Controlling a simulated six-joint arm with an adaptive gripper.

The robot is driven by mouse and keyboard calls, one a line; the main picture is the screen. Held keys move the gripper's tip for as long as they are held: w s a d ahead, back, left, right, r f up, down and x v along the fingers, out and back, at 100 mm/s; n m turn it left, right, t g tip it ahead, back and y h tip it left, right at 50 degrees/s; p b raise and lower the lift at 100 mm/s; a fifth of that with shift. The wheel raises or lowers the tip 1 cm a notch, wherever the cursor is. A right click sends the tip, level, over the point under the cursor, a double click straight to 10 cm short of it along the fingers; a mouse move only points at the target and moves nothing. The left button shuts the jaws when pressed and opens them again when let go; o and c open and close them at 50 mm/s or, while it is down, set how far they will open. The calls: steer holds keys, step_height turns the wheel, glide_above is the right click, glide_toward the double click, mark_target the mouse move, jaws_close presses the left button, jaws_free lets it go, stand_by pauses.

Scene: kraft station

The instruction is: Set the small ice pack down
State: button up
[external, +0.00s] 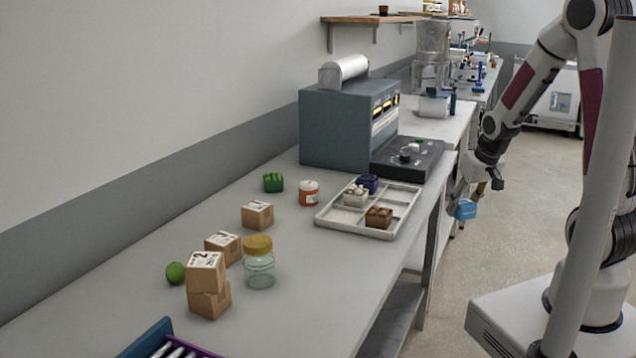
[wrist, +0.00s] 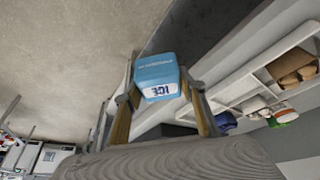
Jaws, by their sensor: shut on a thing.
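The small ice pack (external: 465,209) is a light blue block. In the wrist view the ice pack (wrist: 157,75) shows a white label reading ICE and sits between the two fingers of my gripper (wrist: 160,98). My gripper (external: 480,192) is shut on it in the external view. It holds the pack in the air, off the right edge of the table, to the right of the white compartment tray (external: 331,213). The fingertips are small and partly hidden in the external view.
The tray holds a dark blue item (external: 368,183), a light carton (external: 355,196) and a brown carton (external: 379,217); some compartments are empty. A dark machine (external: 345,125) stands behind it. Cardboard boxes (external: 207,272), a jar (external: 259,263) and a lime (external: 175,273) stand nearer.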

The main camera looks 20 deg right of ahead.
mark_target(463, 201)
step_height(463, 201, up, 14)
steer(key=w+a+r+n+y, duration=0.1)
steer(key=w+a+n, duration=0.35)
steer(key=a, duration=0.75)
steer(key=w+a+n+g+y, duration=0.1)
steer(key=w+a+n+y, duration=0.15)
steer(key=a, duration=2.55)
steer(key=s+a+f+n, duration=0.15)
steer(key=s+a, duration=0.35)
steer(key=a, duration=0.6)
steer(key=shift+n, duration=0.25)
steer(key=shift+w+f, duration=0.15)
steer(key=shift+f, duration=2.2)
steer(key=shift+f, duration=0.15)
steer(key=shift+f, duration=2.35)
